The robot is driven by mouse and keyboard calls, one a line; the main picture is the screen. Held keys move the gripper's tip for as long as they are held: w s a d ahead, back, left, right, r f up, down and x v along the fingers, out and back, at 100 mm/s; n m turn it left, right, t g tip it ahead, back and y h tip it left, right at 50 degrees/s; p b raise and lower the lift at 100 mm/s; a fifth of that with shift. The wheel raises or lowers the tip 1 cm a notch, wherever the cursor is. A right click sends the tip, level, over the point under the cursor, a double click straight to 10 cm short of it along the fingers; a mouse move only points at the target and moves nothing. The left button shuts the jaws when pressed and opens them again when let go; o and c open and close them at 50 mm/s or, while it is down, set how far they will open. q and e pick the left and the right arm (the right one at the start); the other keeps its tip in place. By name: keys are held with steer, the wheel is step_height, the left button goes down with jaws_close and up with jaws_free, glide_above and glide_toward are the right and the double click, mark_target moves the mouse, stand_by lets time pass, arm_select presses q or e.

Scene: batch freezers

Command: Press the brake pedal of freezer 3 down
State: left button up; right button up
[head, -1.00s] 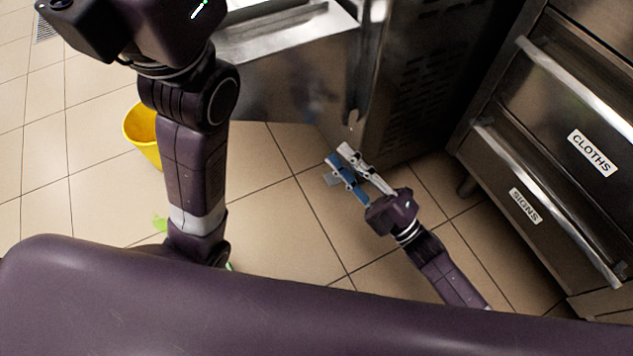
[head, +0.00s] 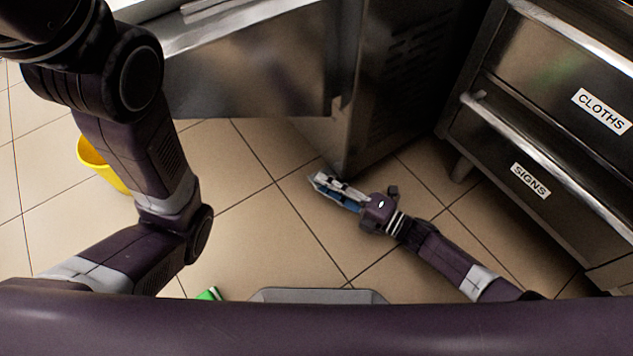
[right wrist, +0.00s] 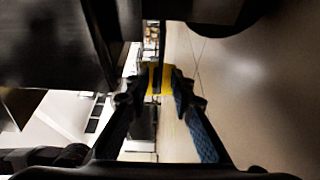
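A steel freezer body (head: 250,85) stands at the top middle of the head view, with a dark vented side on its right. I cannot make out a brake pedal or a freezer number in either view. My right gripper (head: 318,180) is low over the floor, by the freezer's lower front corner, pointing up and left. In the right wrist view its two fingers (right wrist: 159,84) are apart, with nothing visibly held between them. My left arm crosses the left of the head view; its gripper is out of frame.
A steel drawer cabinet (head: 480,150) labelled CLOTHS and SIGNS stands on the right. A yellow bucket (head: 98,162) is on the tiled floor at left, partly behind my left arm. A small green thing (head: 209,294) shows at the bottom. Floor left of my right gripper is clear.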

steer(key=shift+b+x, duration=0.4)
steer(key=shift+x, duration=1.05)
jaws_close()
